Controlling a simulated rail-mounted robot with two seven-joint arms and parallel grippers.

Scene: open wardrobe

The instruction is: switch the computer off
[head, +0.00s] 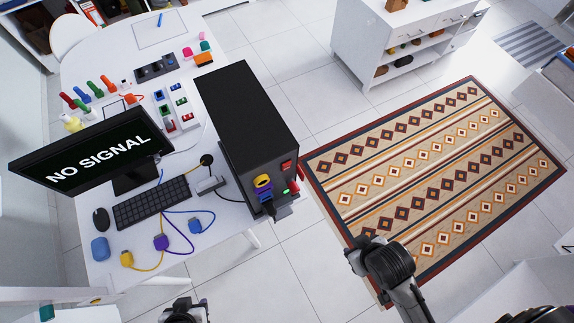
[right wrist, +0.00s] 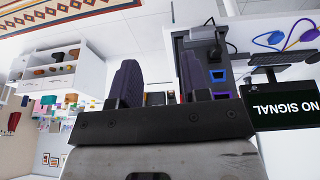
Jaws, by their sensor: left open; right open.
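The black computer tower (head: 247,110) stands on the right end of the white desk. Its near panel carries yellow and purple plugs (head: 263,188), a red switch-like part (head: 287,166) and a small green spot (head: 286,191). The monitor (head: 95,150) reads "NO SIGNAL". My left gripper (head: 184,309) is at the bottom edge, in front of the desk, apart from the tower; it is open and partly cut off. My right gripper (head: 362,248) is over the floor right of the tower, apart from it. In the right wrist view its fingers (right wrist: 160,82) are open and empty, with the tower (right wrist: 222,76) beyond.
A keyboard (head: 152,202), a mouse (head: 101,219) and coloured cables (head: 178,240) lie on the desk. Several coloured items stand behind the monitor. A patterned rug (head: 435,170) covers the floor at right, and a white shelf unit (head: 365,50) stands behind it.

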